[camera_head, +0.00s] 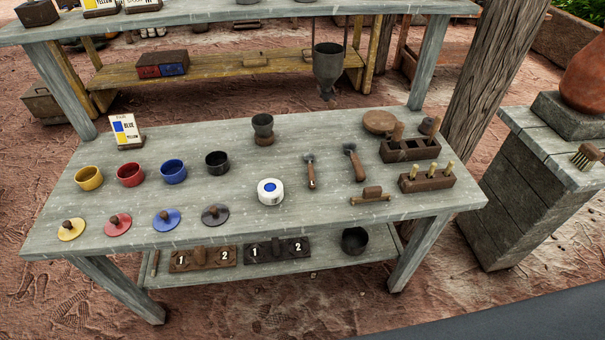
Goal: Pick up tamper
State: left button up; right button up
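Neither of my grippers is in view. I cannot tell for certain which thing is the tamper. On the grey wooden table (230,150), two short handled tools lie side by side right of centre: one tool (311,171) and another tool (354,163). A small wooden piece with a block handle (371,194) lies near the right front. A dark knobbed piece (430,125) is at the back right, partly hidden. A dark two-tier cup-like piece (263,128) stands near the back middle.
Coloured cups, including a blue cup (173,171), and matching knobbed lids stand on the left. A white round container (270,191) is in the middle. Wooden holders, one with pegs (427,181), fill the right end. A post (490,70) and stone pedestal (525,190) stand to the right.

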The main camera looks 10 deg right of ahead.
aim_at(399, 127)
jog(key=l+u, duration=0.15)
jog(key=l, duration=4.55)
